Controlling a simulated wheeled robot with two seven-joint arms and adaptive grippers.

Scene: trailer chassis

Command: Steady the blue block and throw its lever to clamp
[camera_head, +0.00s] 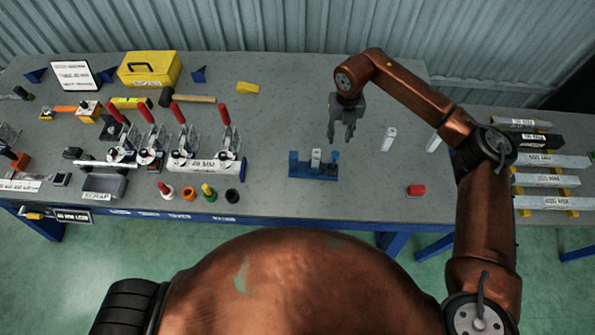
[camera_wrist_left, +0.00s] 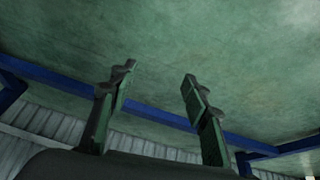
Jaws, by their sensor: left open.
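The blue block (camera_head: 314,171) sits on the grey table right of centre in the head view. It has a pale piece (camera_head: 316,158) standing in it and a raised blue part at its right end. At this size I cannot tell the lever's position. My right gripper (camera_head: 341,140) points down just behind and slightly right of the block, apart from it. Its fingers look parted, with nothing visible between them. My left gripper (camera_wrist_left: 158,80) shows only in the left wrist view. It is open and empty, with green floor beyond its fingers.
Several red-handled toggle clamps (camera_head: 205,160) stand left of the block. A red piece (camera_head: 416,190) and white blocks (camera_head: 390,138) lie to its right. A yellow toolbox (camera_head: 150,69) is at the back left. Blue table framing (camera_wrist_left: 160,115) crosses the left wrist view.

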